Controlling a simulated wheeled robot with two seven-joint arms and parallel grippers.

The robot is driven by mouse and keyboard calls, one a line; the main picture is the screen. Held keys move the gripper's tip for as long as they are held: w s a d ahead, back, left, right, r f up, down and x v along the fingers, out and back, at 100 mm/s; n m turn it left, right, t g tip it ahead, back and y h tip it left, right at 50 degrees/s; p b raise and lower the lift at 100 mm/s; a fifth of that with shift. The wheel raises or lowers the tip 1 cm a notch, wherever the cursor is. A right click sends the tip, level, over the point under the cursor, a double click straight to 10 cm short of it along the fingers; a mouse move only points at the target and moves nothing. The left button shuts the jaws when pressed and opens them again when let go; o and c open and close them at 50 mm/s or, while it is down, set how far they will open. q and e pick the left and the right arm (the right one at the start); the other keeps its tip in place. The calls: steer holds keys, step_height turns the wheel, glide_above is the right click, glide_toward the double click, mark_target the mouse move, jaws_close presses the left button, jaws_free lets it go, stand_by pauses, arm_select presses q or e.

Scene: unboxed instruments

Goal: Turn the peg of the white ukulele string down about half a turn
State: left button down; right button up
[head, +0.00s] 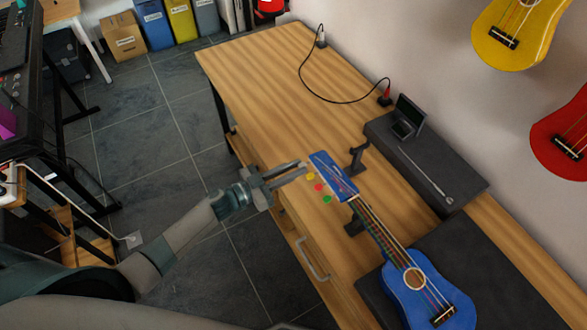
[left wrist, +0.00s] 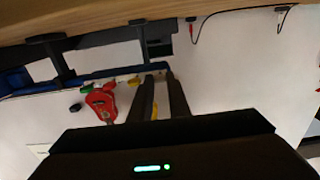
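The blue ukulele (head: 412,277) lies on the bench, with its headstock (head: 325,164) towards my left gripper. Yellow (head: 310,176), red (head: 319,187) and green (head: 327,199) pegs stick out along the headstock's near side. My left gripper (head: 303,169) is at the headstock's end, just beyond the yellow peg. Its two fingers are apart. In the left wrist view, the green (left wrist: 87,87) and yellow (left wrist: 133,81) pegs stand left of the fingers (left wrist: 160,76). I cannot make out the white peg; the fingertips may hide it. My right gripper is not in view.
A neck rest (head: 358,157) stands beside the headstock. A dark case (head: 425,160) bears a small device and a metal rod. A black cable (head: 330,98) lies on the wooden bench (head: 260,75), whose far part is mostly clear. Yellow and red ukuleles hang on the wall.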

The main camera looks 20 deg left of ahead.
arm_select(q)
steer(key=shift+m, duration=0.3)
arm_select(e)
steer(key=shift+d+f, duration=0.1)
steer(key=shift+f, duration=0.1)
